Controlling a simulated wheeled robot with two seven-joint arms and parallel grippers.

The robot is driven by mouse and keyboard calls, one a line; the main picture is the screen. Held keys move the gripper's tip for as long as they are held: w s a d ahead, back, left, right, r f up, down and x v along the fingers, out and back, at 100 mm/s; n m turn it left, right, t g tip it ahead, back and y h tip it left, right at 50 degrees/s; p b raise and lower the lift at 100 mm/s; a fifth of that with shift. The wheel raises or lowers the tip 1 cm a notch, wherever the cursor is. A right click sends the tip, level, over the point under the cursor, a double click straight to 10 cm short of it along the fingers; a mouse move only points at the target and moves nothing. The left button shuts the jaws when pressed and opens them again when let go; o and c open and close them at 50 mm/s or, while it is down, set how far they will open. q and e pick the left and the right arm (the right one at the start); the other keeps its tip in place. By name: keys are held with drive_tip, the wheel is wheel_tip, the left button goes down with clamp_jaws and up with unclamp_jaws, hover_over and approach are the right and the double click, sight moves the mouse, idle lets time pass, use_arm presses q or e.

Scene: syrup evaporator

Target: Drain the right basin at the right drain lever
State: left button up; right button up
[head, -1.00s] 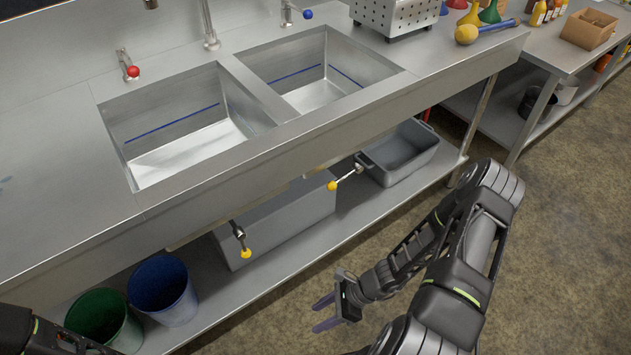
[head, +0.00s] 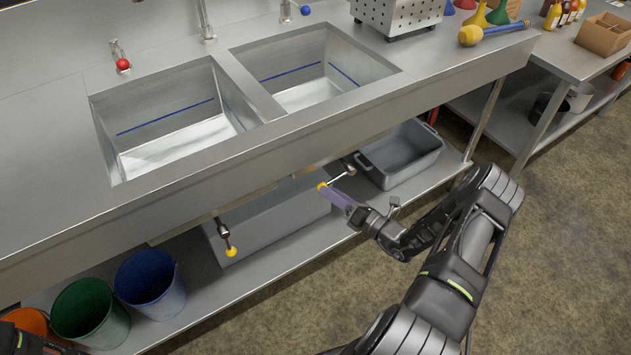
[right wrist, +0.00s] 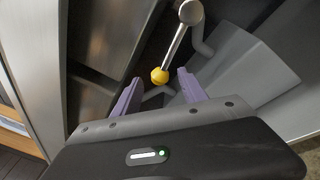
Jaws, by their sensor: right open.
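The right basin (head: 304,97) is a square steel sink with a blue line on its walls; I cannot tell how much liquid it holds. Below its front edge is the right drain lever (head: 341,175), a metal rod with a yellow knob. My right gripper (head: 328,191) has reached the knob in the head view and hides part of it. In the right wrist view, the lever's yellow knob (right wrist: 159,76) lies between the tips of the open purple fingers (right wrist: 159,79), with gaps on both sides.
The left basin (head: 172,133) has its own yellow-knobbed lever (head: 227,238). On the shelf below stand a grey tub (head: 400,155), a grey box (head: 268,222), a blue bucket (head: 150,283) and a green bucket (head: 90,313). The floor at right is clear.

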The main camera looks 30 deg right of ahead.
drive_tip(key=x, duration=0.7)
drive_tip(key=shift+c, duration=0.2)
clamp_jaws()
drive_tip(key=shift+r, duration=0.1)
idle(1.1)
